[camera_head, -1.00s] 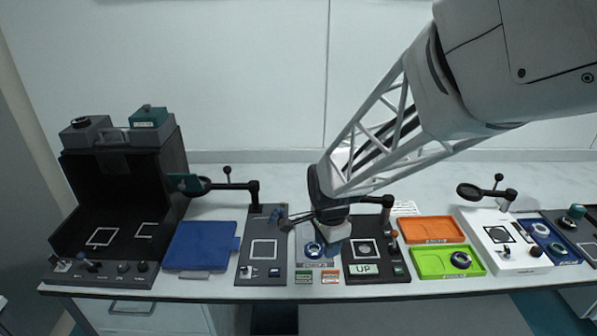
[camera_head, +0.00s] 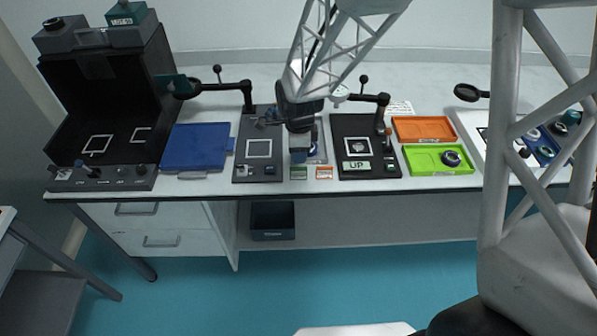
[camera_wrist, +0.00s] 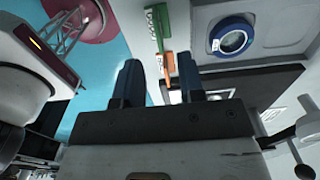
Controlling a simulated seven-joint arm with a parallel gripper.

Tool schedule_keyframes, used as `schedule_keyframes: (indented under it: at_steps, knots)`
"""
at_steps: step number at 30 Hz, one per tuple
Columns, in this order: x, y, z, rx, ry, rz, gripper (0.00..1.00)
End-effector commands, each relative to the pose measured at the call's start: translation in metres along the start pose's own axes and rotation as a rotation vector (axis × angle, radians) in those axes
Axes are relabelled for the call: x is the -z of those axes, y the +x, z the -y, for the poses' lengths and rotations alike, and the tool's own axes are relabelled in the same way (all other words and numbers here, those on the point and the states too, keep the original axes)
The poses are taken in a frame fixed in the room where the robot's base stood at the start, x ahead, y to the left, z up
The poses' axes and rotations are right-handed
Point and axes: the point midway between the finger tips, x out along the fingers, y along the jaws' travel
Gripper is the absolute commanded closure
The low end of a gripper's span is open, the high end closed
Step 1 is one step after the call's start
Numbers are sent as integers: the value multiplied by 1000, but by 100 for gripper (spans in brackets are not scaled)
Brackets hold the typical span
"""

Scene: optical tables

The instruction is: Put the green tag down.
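The green tag (camera_head: 299,173) lies near the table's front edge, left of the orange tag (camera_head: 324,173). In the wrist view the green tag (camera_wrist: 154,30) shows beyond my fingertips, with the orange tag (camera_wrist: 168,64) nearer, in the gap between the fingers as seen from there. My gripper (camera_head: 301,157) points down just behind the green tag in the head view. In the wrist view its two dark fingers (camera_wrist: 160,72) stand apart. I see nothing held between them. How high the fingertips are above the table is unclear.
A grey tray with a blue-ringed lens (camera_wrist: 232,38) is close to my gripper. Green (camera_head: 419,167) and orange (camera_head: 440,137) trays lie farther right, a blue tray (camera_head: 180,160) left. A magnifier arm (camera_head: 370,98) stands behind.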

Motion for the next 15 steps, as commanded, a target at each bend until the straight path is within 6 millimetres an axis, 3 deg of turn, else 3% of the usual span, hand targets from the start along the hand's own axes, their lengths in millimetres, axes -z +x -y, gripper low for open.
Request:
schedule_keyframes:
  at_steps: [9, 15]
  knots:
    - [0, 22, 0, -1, -1, 0, 64]
    - [0, 25, 0, 0, -1, 0, 64]
